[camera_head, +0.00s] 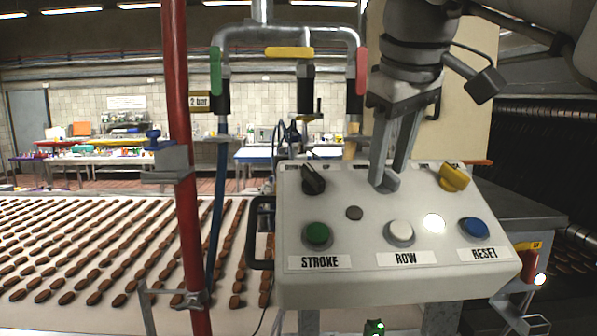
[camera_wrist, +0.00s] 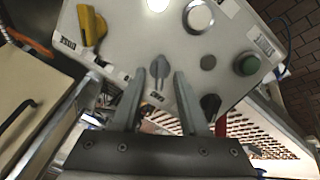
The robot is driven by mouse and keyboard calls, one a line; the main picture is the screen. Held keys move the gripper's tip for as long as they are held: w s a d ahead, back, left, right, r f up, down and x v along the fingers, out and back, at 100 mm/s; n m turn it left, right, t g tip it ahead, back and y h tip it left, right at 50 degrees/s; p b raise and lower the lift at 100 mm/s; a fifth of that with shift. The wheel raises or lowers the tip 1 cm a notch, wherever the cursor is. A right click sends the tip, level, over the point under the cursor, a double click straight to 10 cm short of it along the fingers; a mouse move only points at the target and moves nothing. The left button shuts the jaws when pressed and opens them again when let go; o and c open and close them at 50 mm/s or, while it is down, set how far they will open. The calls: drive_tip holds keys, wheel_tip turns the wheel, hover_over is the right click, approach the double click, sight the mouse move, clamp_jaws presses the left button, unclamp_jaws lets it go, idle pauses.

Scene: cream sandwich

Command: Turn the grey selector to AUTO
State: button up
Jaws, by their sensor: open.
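The grey selector (camera_wrist: 162,67) is on the face of the pale control box (camera_head: 398,282). Its label is small and unreadable in the wrist view. My gripper (camera_head: 384,183) is over the upper middle of the box, fingers pointing down, and hides the selector in the head view. In the wrist view my gripper (camera_wrist: 160,80) is open, with one fingertip on each side of the selector. I cannot tell whether the fingers touch it or how deep they reach.
A black selector (camera_head: 313,179) is to the left and a yellow selector (camera_head: 454,177) to the right. Green (camera_head: 317,234), white (camera_head: 400,232) and blue (camera_head: 474,229) buttons line the front, with a lit white lamp (camera_head: 434,223). A red post (camera_head: 178,130) stands left of the box.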

drive_tip(key=shift+w+f, duration=0.25)
drive_tip(key=shift+f, duration=0.3)
clamp_jaws()
drive_tip(key=shift+r+m, duration=0.1)
drive_tip(key=shift+m, duration=0.2)
drive_tip(key=m+p, duration=0.1)
drive_tip(key=m, duration=0.3)
drive_tip(key=shift+d+m+p, duration=0.1)
drive_tip(key=shift+m+p, duration=0.3)
drive_tip(key=m+p, duration=0.1)
drive_tip(key=m, duration=0.5)
drive_tip(key=shift+y, duration=0.4)
